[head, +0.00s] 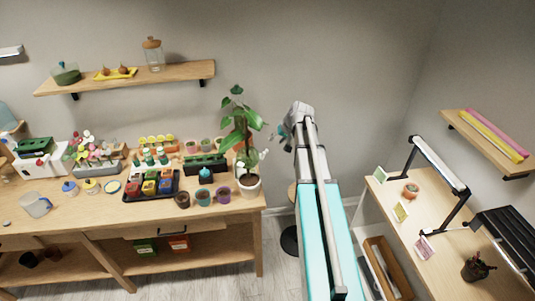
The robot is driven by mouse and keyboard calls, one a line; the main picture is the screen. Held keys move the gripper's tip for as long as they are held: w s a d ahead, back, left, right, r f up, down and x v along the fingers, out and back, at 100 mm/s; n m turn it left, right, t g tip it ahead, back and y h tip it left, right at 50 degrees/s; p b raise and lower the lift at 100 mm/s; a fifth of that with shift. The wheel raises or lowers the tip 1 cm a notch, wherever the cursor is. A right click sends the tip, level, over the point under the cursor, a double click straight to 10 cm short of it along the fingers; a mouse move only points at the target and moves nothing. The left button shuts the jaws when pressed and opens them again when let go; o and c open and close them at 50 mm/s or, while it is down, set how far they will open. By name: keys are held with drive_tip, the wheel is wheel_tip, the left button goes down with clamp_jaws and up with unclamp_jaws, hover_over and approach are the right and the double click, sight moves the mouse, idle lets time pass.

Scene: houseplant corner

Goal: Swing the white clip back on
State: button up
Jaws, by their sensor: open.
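A tall green plant (240,122) stands in a white pot (250,187) at the right end of the wooden bench. A small whitish piece (263,154) shows beside the stem, to its right. It may be the white clip, but it is too small to tell, and I cannot see whether it is around the stem or beside it. My gripper (280,135) is at the far end of my raised arm, a little right of the plant's leaves and above the pot. It is open, appears empty and looks apart from the plant.
A shelf (130,80) hangs above. At the right, a desk (445,215) carries a lamp frame (440,163) and cards. Bare wall lies behind my gripper.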

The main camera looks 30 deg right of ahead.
sight(267, 150)
drive_tip(key=shift+b+x, duration=3.45)
drive_tip(key=shift+x, duration=0.9)
drive_tip(key=shift+c, duration=0.3)
clamp_jaws()
